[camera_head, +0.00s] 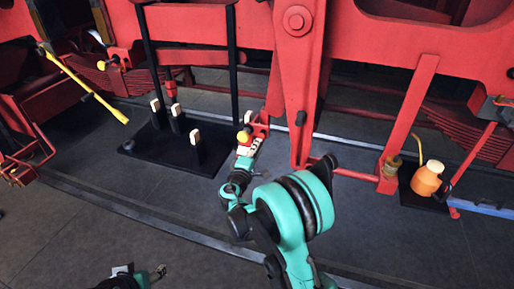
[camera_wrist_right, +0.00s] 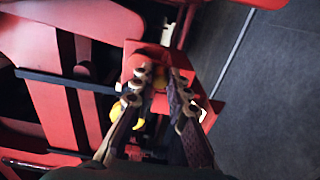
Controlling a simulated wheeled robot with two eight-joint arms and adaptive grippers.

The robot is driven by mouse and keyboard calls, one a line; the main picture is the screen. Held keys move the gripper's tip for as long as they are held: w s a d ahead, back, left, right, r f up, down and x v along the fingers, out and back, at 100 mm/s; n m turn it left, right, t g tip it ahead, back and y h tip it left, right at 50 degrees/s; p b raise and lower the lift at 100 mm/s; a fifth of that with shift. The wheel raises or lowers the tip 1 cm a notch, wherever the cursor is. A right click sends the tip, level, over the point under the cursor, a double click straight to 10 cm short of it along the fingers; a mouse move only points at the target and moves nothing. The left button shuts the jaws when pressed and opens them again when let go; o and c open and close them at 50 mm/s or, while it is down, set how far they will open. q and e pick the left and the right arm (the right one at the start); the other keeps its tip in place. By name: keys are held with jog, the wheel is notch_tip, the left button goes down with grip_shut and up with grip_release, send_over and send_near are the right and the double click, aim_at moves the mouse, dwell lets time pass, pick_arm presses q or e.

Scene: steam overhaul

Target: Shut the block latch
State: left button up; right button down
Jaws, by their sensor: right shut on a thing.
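The block latch shows as a small red bracket (camera_head: 262,127) with a yellow knob (camera_head: 243,136), beside the tall red upright. My right gripper (camera_head: 248,147) reaches it from below and is shut at the knob. In the right wrist view the fingers (camera_wrist_right: 158,78) close around a yellow part (camera_wrist_right: 160,77) in front of a red plate (camera_wrist_right: 134,50); the fingers hide most of it. A second yellow knob (camera_wrist_right: 115,112) shows left of the fingers. My left gripper (camera_head: 145,274) shows only partly at the bottom edge; its jaws are unclear.
A black stand (camera_head: 163,153) with pale-topped posts is on the floor to the left. A long yellow-ended bar (camera_head: 84,88) slants at far left. An orange can (camera_head: 427,179) stands at right beside a red strut (camera_head: 408,120). The foreground floor is mostly clear.

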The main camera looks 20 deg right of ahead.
dwell(0.4)
jog(key=shift+w+a+r, duration=0.2)
jog(key=shift+w+a, duration=0.05)
jog(key=shift+a, duration=0.2)
jog(key=shift+w+a+r, duration=0.35)
jog(key=shift+a+r, duration=0.05)
dwell(0.4)
